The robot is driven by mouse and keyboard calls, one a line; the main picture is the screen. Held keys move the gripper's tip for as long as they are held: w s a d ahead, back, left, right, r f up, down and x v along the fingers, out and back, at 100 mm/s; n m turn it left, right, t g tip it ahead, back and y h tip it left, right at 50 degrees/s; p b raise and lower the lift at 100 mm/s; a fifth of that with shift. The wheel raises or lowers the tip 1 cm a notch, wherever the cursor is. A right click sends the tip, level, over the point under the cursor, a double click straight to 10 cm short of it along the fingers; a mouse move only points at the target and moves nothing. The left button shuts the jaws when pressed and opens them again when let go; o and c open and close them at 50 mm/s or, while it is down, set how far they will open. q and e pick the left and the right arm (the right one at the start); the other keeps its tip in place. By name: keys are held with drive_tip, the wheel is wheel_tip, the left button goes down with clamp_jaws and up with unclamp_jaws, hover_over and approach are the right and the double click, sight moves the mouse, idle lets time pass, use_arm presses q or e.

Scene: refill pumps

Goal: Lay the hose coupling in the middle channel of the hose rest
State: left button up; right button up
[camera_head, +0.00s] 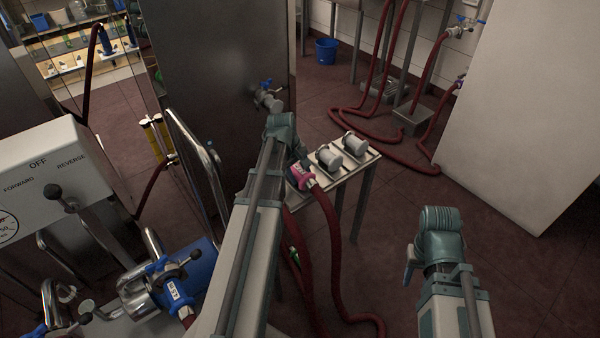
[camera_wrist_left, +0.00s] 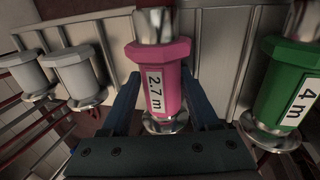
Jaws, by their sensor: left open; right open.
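The pink hose coupling (camera_wrist_left: 162,75), labelled 2.7 m, stands between the two fingers of my open left gripper (camera_wrist_left: 163,90). A gap shows on its left; I cannot tell whether the right finger touches it. In the head view the pink coupling (camera_head: 301,177) is at the near left end of the hose rest (camera_head: 333,181), with its red hose hanging down. My left gripper (camera_head: 299,154) is partly hidden by its wrist there. The pale ribbed hose rest (camera_wrist_left: 222,60) shows behind the coupling. My right gripper (camera_head: 411,266) is open, low and apart from the rest.
Two grey capped fittings (camera_head: 329,157) (camera_head: 355,143) lie on the rest, right of the pink coupling. In the wrist view a green coupling (camera_wrist_left: 290,85), labelled 4 m, is close to my right finger. Red hoses (camera_head: 330,250) hang below. A blue bucket (camera_head: 326,50) stands behind.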

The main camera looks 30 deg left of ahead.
use_arm(q)
drive_tip(key=shift+s+a, duration=0.1)
drive_tip(key=shift+s, duration=0.2)
drive_tip(key=p+v, duration=1.3)
drive_tip(key=shift+w+r, duration=0.15)
drive_tip(key=shift+r, duration=0.25)
drive_tip(key=s+d+m+g+y, duration=0.1)
drive_tip(key=s+d+m, duration=0.45)
drive_tip(key=d, duration=0.55)
drive_tip(key=s+d+m+g+y, duration=0.1)
drive_tip(key=s+d+m, duration=0.4)
drive_tip(key=d, duration=0.5)
drive_tip(key=s+d+m+g+y, duration=0.1)
drive_tip(key=s+d+m, duration=0.2)
drive_tip(key=d+m, duration=0.6)
wheel_tip(320, 180, up, 12)
drive_tip(key=d+n+p, duration=0.2)
drive_tip(key=p, duration=1.1)
drive_tip(key=shift+h, duration=0.3)
drive_tip(key=shift+w+r, duration=0.1)
